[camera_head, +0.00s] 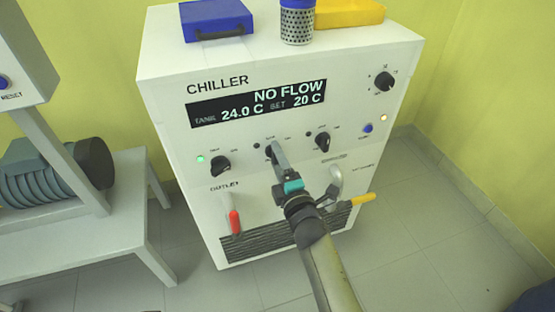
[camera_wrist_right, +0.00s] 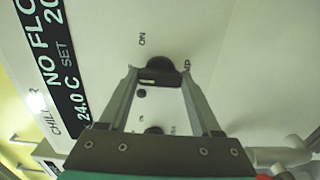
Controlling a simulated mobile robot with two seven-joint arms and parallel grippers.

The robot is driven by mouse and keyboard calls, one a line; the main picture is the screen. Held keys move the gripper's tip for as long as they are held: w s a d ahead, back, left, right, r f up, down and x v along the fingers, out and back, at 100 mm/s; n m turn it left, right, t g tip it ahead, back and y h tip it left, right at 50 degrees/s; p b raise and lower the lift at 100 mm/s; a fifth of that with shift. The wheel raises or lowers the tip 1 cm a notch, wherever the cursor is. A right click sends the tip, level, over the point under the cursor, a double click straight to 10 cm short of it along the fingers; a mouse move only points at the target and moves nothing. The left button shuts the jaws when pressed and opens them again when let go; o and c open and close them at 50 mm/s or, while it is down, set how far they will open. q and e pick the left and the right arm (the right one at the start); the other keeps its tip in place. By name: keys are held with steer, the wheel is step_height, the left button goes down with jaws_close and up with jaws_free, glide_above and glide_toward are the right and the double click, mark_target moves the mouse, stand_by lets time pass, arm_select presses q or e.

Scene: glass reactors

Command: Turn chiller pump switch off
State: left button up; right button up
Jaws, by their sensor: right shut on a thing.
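The white chiller (camera_head: 165,80) stands against the yellow wall, its lit display reading NO FLOW, TANK 24.0 C, SET 20 C. Its front has a row of black rotary switches. My right gripper (camera_head: 274,150) reaches up from below and is shut on the middle switch, which it partly hides. In the right wrist view this black switch (camera_wrist_right: 160,68) sits between the two fingertips (camera_wrist_right: 161,76), with ON printed beside it. The rest of its lettering is partly covered or too small to read. The small lamp beside it (camera_head: 256,146) is dark. My left gripper is not in view.
Other switches are at left (camera_head: 220,166) and right (camera_head: 323,142), with a dial (camera_head: 384,81) higher up. A red-handled valve (camera_head: 234,220) and a yellow-handled valve (camera_head: 362,199) stick out below. A blue box (camera_head: 212,20) stands on top. A bench (camera_head: 125,225) is at left.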

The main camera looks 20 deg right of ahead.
stand_by(0.5)
steer(key=o, duration=1.2)
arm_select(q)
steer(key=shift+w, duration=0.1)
arm_select(e)
steer(key=shift+o, duration=0.9)
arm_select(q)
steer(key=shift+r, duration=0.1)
